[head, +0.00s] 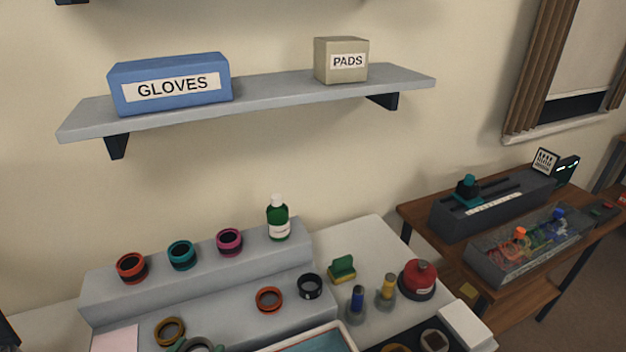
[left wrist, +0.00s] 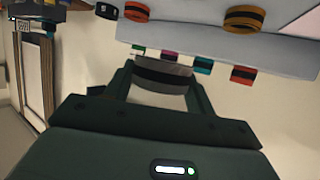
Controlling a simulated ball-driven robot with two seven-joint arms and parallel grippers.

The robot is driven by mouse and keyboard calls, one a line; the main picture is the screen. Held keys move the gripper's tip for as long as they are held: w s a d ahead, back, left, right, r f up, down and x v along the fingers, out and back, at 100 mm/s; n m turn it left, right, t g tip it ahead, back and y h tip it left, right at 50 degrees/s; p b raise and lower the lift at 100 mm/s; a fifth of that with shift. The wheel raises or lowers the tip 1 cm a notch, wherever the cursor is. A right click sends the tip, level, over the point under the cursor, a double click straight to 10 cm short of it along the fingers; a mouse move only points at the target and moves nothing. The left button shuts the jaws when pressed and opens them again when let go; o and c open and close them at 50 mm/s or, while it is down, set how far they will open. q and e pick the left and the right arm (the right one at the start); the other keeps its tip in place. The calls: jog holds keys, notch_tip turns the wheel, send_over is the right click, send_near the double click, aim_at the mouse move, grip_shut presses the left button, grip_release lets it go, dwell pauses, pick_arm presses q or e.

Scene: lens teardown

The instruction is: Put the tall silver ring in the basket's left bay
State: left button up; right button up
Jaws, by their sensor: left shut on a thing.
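The silver ring (head: 201,343), grey with a dark band, is at the bottom edge of the head view, partly cut off. My left gripper (left wrist: 164,78) is shut on the ring, which shows between its two dark green fingers in the left wrist view (left wrist: 163,70). In the head view it is in front of the lower step of the stand. My right gripper is out of view.
A grey stepped stand (head: 110,295) holds several coloured rings and a green bottle (head: 278,222). A red round container (head: 418,279), blue and yellow-topped pieces and a white box (head: 467,326) stand between the stand and the wooden table (head: 420,222). A shelf (head: 270,93) hangs above.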

pick_arm(q)
jog(key=shift+n+y, duration=0.4)
jog(key=shift+y, duration=0.1)
jog(key=w+r, duration=0.2)
jog(key=w, duration=0.1)
jog(key=w+r+b, duration=0.1)
jog(key=shift+w+a, duration=0.15)
jog(key=shift+a, duration=0.1)
jog(key=shift+w+d+r+b, duration=0.15)
jog(key=shift+w+r, duration=0.65)
jog(key=shift+r, duration=0.35)
jog(key=shift+w+d+r+b, duration=0.2)
jog(key=shift+w+r, duration=0.65)
jog(key=shift+r, duration=0.25)
jog(key=shift+w+d+r+b, duration=0.15)
jog(key=shift+w+r, duration=0.65)
jog(key=shift+r, duration=0.35)
